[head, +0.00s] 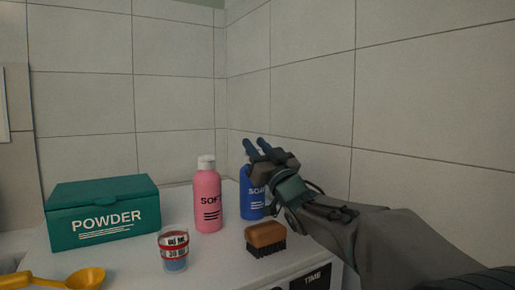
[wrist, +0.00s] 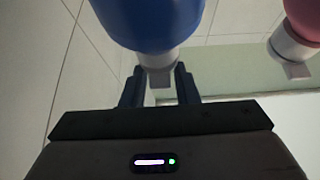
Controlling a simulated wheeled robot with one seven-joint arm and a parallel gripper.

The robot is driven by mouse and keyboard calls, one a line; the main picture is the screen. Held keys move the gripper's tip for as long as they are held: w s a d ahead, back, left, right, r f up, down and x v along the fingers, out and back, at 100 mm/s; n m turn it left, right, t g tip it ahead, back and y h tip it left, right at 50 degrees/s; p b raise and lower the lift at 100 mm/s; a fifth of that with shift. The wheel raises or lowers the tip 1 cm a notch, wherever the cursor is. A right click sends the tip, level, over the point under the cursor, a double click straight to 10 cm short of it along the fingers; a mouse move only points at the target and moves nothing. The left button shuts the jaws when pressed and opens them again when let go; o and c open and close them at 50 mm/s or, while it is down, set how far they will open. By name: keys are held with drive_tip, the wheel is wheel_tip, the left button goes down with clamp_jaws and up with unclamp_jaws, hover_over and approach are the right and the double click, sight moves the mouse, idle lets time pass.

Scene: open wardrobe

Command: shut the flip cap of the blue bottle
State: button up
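The blue bottle (head: 250,200) stands upright on the white top near the corner, its upper part and cap hidden behind my gripper in the head view. In the wrist view the blue bottle (wrist: 150,18) appears upside down, with its pale cap (wrist: 168,60) and a small greyish flap-like piece (wrist: 160,78) facing my gripper. I cannot tell how far the flip cap is open. My gripper (head: 258,146) is open, its two blue fingers apart at cap height. In the wrist view the fingers appear on either side of the cap, with nothing gripped; contact is unclear.
A pink bottle (head: 208,205) with a white cap stands left of the blue one. A brown brush (head: 265,238) lies in front. A measuring cup (head: 174,250), green powder box (head: 104,212) and yellow scoop (head: 86,279) are further left. Tiled walls (head: 300,80) close off the back and right.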

sight(259, 150)
drive_tip(key=shift+o, duration=0.7)
drive_tip(key=b+v, duration=0.1)
drive_tip(key=v, duration=0.3)
drive_tip(key=shift+s+d+f, duration=0.1)
drive_tip(key=shift+s+f, duration=0.05)
drive_tip(key=shift+f, duration=0.05)
drive_tip(key=s+d, duration=0.7)
drive_tip(key=s, duration=0.3)
drive_tip(key=shift+s, duration=0.2)
drive_tip(key=shift+c, duration=0.3)
drive_tip(key=c, duration=0.5)
drive_tip(key=shift+w+a+r+p, duration=0.1)
drive_tip(key=shift+r+p, duration=0.1)
drive_tip(key=shift+p, duration=0.2)
clamp_jaws()
drive_tip(key=w+a+r+g+h+p, duration=0.2)
drive_tip(key=w+r+g+p, duration=0.2)
drive_tip(key=p, duration=1.3)
wheel_tip(259, 150, up, 2)
drive_tip(key=shift+a+r+h, duration=0.1)
drive_tip(key=shift+a+h, duration=0.3)
